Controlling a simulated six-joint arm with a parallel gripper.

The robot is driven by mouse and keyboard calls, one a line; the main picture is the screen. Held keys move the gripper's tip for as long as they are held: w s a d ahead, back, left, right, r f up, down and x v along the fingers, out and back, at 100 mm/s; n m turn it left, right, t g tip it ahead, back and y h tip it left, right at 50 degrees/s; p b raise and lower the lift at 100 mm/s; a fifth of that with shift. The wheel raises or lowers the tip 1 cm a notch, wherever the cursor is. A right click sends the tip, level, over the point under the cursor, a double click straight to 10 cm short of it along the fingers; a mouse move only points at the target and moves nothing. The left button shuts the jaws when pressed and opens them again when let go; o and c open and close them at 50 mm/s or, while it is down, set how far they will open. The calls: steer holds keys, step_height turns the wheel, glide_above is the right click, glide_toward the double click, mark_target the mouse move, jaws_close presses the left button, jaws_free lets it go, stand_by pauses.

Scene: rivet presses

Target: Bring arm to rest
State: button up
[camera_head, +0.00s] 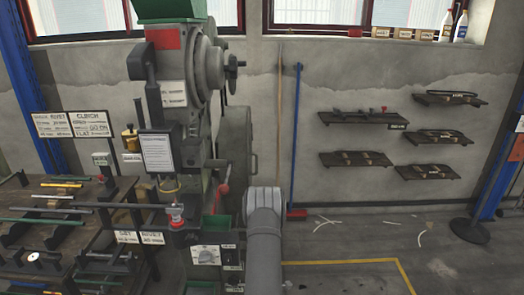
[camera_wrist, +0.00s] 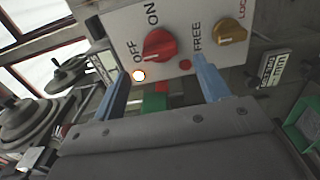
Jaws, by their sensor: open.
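My gripper (camera_wrist: 162,88) shows in the wrist view as two blue fingers spread apart with nothing held between them. Its fingers point toward a white control panel (camera_wrist: 190,20) with a red ON/OFF knob (camera_wrist: 158,44) and a yellow FREE/LOCK knob (camera_wrist: 231,27). I cannot tell whether either finger touches the panel. My grey arm stands in the lower middle of the head view, right of the press (camera_head: 180,75). The fingers are hidden in the head view.
A tool rack (camera_head: 70,205) with rods and signs stands left of the press. A red-tipped lever (camera_head: 222,191) juts from the press. Shelves (camera_head: 352,118) hang on the right wall. A blue-handled broom (camera_head: 296,140) leans there. The floor at right is mostly open, with scraps.

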steer(key=w+m, duration=0.2)
steer(key=m, duration=0.3)
steer(key=w+m, duration=0.2)
steer(key=m, duration=0.4)
steer(key=w+m, duration=0.1)
steer(key=m, duration=0.5)
steer(key=shift+w, duration=0.4)
stand_by(0.3)
steer(key=o, duration=0.7)
steer(key=s+r+m+g, duration=0.1)
steer(key=s+r+g, duration=0.3)
steer(key=s, duration=0.7)
steer(key=x, duration=1)
steer(key=shift+a+f, duration=0.15)
steer(key=shift+a, duration=0.05)
